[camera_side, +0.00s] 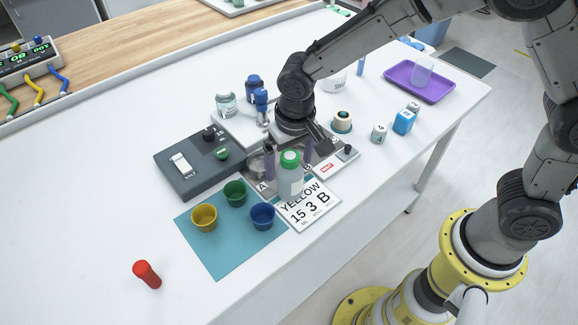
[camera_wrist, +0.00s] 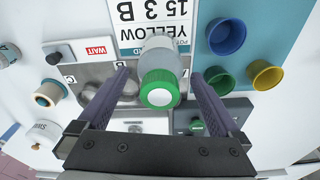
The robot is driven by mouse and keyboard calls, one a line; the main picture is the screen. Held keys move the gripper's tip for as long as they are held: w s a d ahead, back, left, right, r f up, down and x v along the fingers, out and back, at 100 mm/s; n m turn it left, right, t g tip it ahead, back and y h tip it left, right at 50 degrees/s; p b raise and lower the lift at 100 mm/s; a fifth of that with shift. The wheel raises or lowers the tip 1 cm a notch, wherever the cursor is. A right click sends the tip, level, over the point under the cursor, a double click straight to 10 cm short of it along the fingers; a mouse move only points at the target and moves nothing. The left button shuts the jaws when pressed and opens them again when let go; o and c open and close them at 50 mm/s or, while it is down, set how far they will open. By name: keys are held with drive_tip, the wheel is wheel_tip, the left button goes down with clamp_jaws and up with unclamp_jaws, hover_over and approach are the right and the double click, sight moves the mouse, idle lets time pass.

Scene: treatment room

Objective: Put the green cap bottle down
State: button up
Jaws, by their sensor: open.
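The green cap bottle (camera_side: 291,181), with a clear grey body and green cap, stands upright at the near edge of the grey lettered station, by the top of the white card (camera_side: 312,208) reading YELLOW 15 3 B. Its exact footing is hard to tell. My gripper (camera_side: 288,168) is open, with one finger on each side of the bottle. In the wrist view, the bottle's green cap (camera_wrist: 160,89) shows between the two spread fingers of my gripper (camera_wrist: 158,76), with a gap on both sides.
Yellow (camera_side: 204,218), green (camera_side: 235,193) and blue (camera_side: 262,216) cups stand on a teal mat (camera_side: 222,257). A grey device (camera_side: 190,165) lies left of the station. A red-topped object (camera_side: 147,274) is at front left. A purple tray (camera_side: 406,87) is far right.

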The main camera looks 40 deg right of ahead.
drive_tip(key=r, duration=0.6)
drive_tip(key=s+r, duration=0.1)
drive_tip(key=r, duration=0.2)
drive_tip(key=shift+a+r, duration=0.1)
drive_tip(key=shift+r, duration=0.15)
drive_tip(key=shift+s+r, duration=0.15)
drive_tip(key=shift+r, duration=0.15)
drive_tip(key=s+d+r+t, duration=0.2)
drive_tip(key=s+d+r, duration=0.5)
drive_tip(key=d, duration=0.4)
drive_tip(key=s+d+n+t, duration=0.1)
drive_tip(key=s+d+t, duration=0.1)
drive_tip(key=s+d, duration=0.5)
drive_tip(key=shift+s+f+n, duration=0.4)
drive_tip(key=shift+s, duration=2.55)
drive_tip(key=shift+d, duration=0.1)
